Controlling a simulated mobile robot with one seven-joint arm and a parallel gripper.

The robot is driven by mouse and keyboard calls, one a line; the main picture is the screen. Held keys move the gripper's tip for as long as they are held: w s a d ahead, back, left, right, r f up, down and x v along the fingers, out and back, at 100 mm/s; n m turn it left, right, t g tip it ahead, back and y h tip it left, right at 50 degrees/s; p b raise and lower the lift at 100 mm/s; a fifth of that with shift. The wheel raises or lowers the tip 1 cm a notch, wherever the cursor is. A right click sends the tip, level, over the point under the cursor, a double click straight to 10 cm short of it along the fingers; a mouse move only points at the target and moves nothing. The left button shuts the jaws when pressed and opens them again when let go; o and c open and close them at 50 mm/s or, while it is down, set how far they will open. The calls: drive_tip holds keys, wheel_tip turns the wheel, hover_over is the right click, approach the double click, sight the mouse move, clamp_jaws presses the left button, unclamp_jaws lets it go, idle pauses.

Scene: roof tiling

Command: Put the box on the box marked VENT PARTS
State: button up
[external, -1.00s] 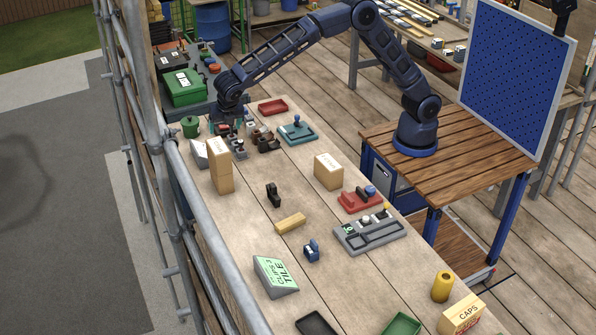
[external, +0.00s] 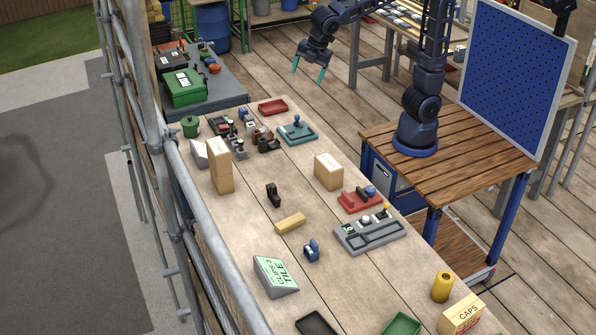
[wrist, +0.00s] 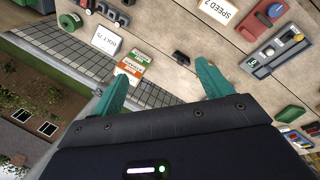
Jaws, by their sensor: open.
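A tall cardboard-coloured box shape (external: 221,170) stands upright near the left edge of the table. I cannot tell whether it is one box or two stacked, and its label is too small to read. It seems to show in the wrist view as orange, green and white printed faces (wrist: 130,68). A second cardboard box (external: 328,172) stands at mid-table. Its top label seems to read SPEED 2 in the wrist view (wrist: 218,9). I cannot make out VENT PARTS on any box. My gripper (external: 309,74) is open and empty, raised beyond the table's far right side, away from both boxes.
A box marked CAPS (external: 461,315) and a yellow cylinder (external: 442,286) stand at the near right. Scaffold poles (external: 150,120) run along the left.

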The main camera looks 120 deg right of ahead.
drive_tip(key=s+a+f+m, duration=0.1)
drive_tip(key=s+f+m, duration=0.1)
drive_tip(key=s, duration=0.7)
drive_tip(key=s+a+f+m+t+y, duration=0.1)
drive_tip(key=s+m, duration=0.2)
drive_tip(key=s, duration=0.6)
drive_tip(key=s+a+f+m+t+y, duration=0.1)
drive_tip(key=s+f+m, duration=0.1)
drive_tip(key=s, duration=0.7)
drive_tip(key=shift+s+a+f+m, duration=0.15)
drive_tip(key=shift+a+f+m, duration=0.15)
drive_tip(key=shift+m, duration=0.4)
